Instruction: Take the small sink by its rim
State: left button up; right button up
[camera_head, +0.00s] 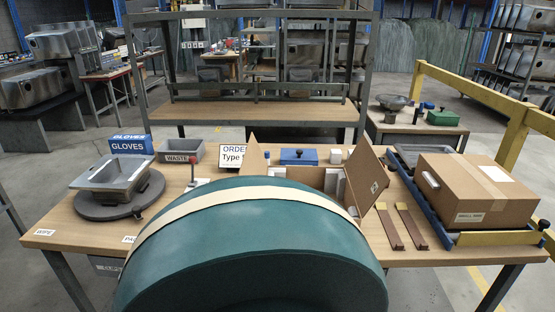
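A small grey metal sink (112,172) sits on a dark grey round turntable (98,210) at the left of the wooden workbench (65,232). Its basin opening faces up and its flat rim is exposed all round. Neither of my grippers shows in the head view, so nothing is seen touching the sink.
A gloves box (131,144) and grey waste bin (181,151) stand behind the sink. An open cardboard box (371,178) is at mid-bench, partly hidden by a large teal rounded shape in front. A closed carton (478,190) lies at right, beside two brown strips (411,226).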

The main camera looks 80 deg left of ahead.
aim_at(119, 179)
jog(key=u, duration=3.55)
jog(key=j+u, duration=0.15)
jog(key=i+j, duration=0.8)
jog(key=i+z, duration=0.05)
